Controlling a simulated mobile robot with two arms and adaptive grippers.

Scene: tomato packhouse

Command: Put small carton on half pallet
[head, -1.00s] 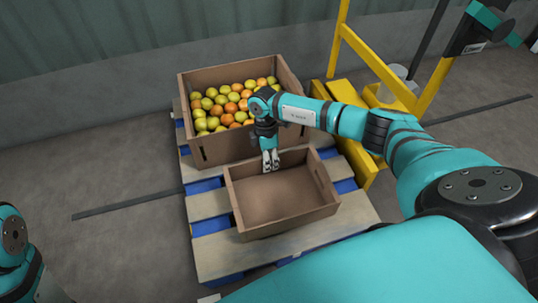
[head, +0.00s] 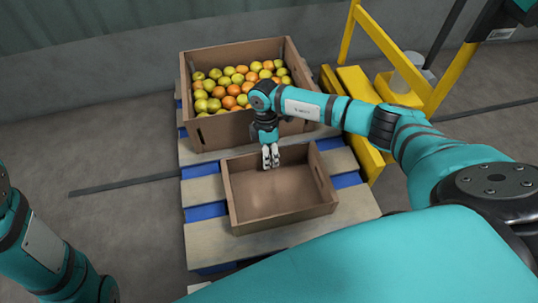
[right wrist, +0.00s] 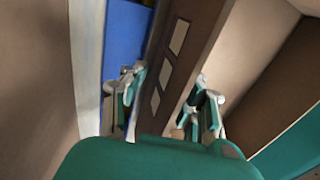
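The small carton (head: 283,218), a brown empty open-topped box, sits on the half pallet (head: 222,241), in front of a larger fruit-filled carton. My right gripper (head: 270,160) points down at the small carton's far wall. In the right wrist view its two fingers (right wrist: 162,104) are apart, with a slotted brown wall (right wrist: 180,65) between them. I cannot tell whether either finger touches the wall. Part of my left arm (head: 50,250) shows at the lower left; its gripper is out of view.
The large carton (head: 217,135) of yellow, green and orange tomatoes fills the pallet's back. A yellow frame (head: 385,50) with a pale container (head: 405,77) stands close on the right. A grey wall is behind. The floor left of the pallet is clear.

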